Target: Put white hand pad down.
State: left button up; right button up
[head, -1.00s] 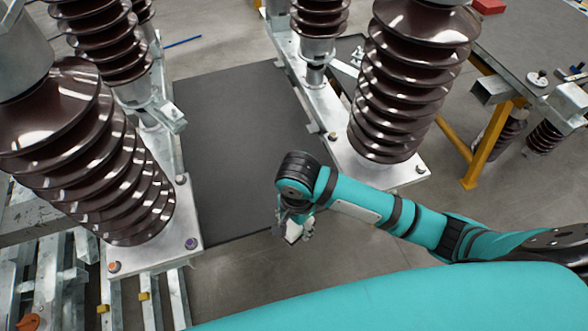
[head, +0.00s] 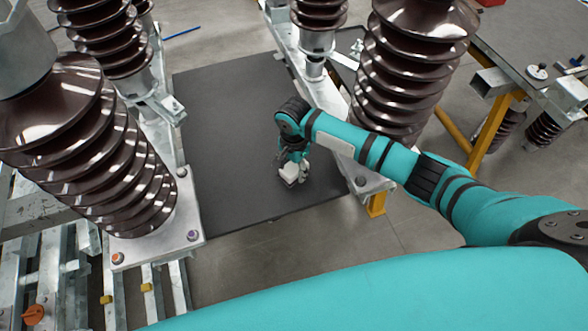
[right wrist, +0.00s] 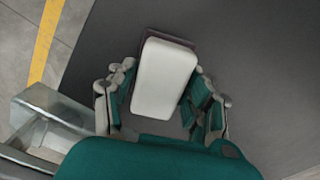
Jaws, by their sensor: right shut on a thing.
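The white hand pad (right wrist: 165,78) is a white block with a dark layer under it, and it sits between the fingers of my right gripper (right wrist: 160,95). In the head view the pad (head: 290,172) shows small and pale at the tip of my right gripper (head: 293,174). The gripper is shut on the pad, over the front right part of the dark grey mat (head: 230,110). I cannot tell whether the pad touches the mat. My left gripper is not in view.
Brown ribbed insulators stand on both sides, one large at the left (head: 80,140) and one at the right (head: 410,65). A metal plate end (right wrist: 50,120) is close to my right gripper. A yellow-legged table (head: 540,45) stands at the right. The mat's middle is clear.

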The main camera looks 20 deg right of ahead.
jog(key=shift+f, duration=0.75)
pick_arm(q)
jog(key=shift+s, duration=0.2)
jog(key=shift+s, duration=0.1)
pick_arm(e)
jog(key=shift+f, duration=0.2)
jog(key=o, duration=1.1)
jog(key=shift+o, duration=0.2)
jog(key=shift+r, duration=0.1)
